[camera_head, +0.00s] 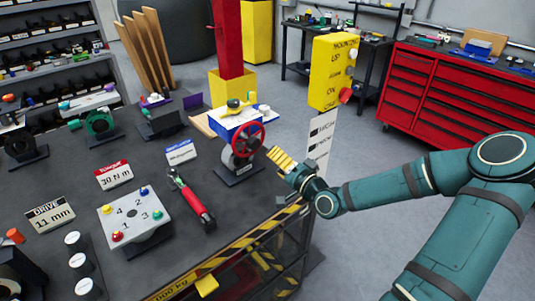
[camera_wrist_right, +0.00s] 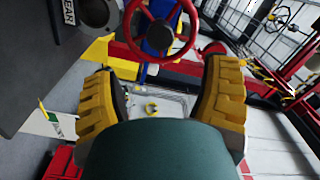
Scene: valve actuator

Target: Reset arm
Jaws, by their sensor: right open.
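My right arm comes in from the right in the head view. Its gripper (camera_head: 284,168) has yellow finger pads and is beside the red handwheel of the valve actuator (camera_head: 241,141), just to its right. In the right wrist view the two yellow fingers (camera_wrist_right: 165,98) stand wide apart with nothing between them. The red handwheel (camera_wrist_right: 161,28) shows beyond the fingertips, at the top of that view. My left gripper is not in view.
The black workbench (camera_head: 75,180) holds a red-handled wrench (camera_head: 192,201), a numbered plate (camera_head: 135,215) and several label signs. A yellow control box (camera_head: 333,71) on a post stands behind my gripper. A red tool cabinet (camera_head: 447,98) is at the back right, with open grey floor before it.

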